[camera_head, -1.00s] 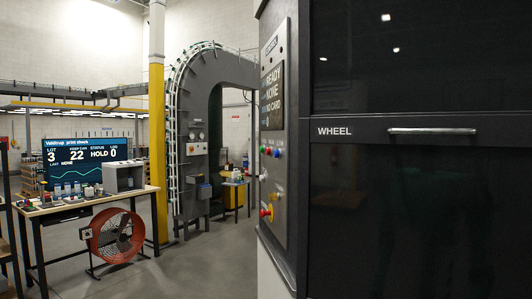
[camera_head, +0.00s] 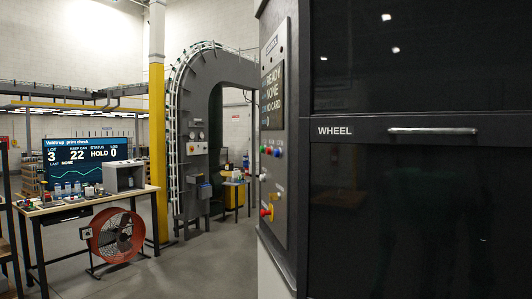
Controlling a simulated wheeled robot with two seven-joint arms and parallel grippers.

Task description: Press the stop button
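The machine's grey control panel (camera_head: 281,195) is seen at a steep angle, right of centre. A large red button (camera_head: 265,212) sits low on it, beside a yellow part. A row of small coloured buttons or lamps (camera_head: 270,151), green, blue and red, sits higher up. A display (camera_head: 271,98) above them reads READY, NONE and NO CARD. The labels by the buttons are too small to read, so I cannot tell for sure which one is the stop button. Neither of my grippers shows in this view.
The dark cabinet marked WHEEL (camera_head: 420,215), with a bar handle (camera_head: 432,131), fills the right side. A workbench (camera_head: 88,205) with a monitor (camera_head: 85,163) stands at left, and a red fan (camera_head: 117,236) is on the floor before it. A yellow column (camera_head: 158,150) stands behind. The middle floor (camera_head: 195,265) is clear.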

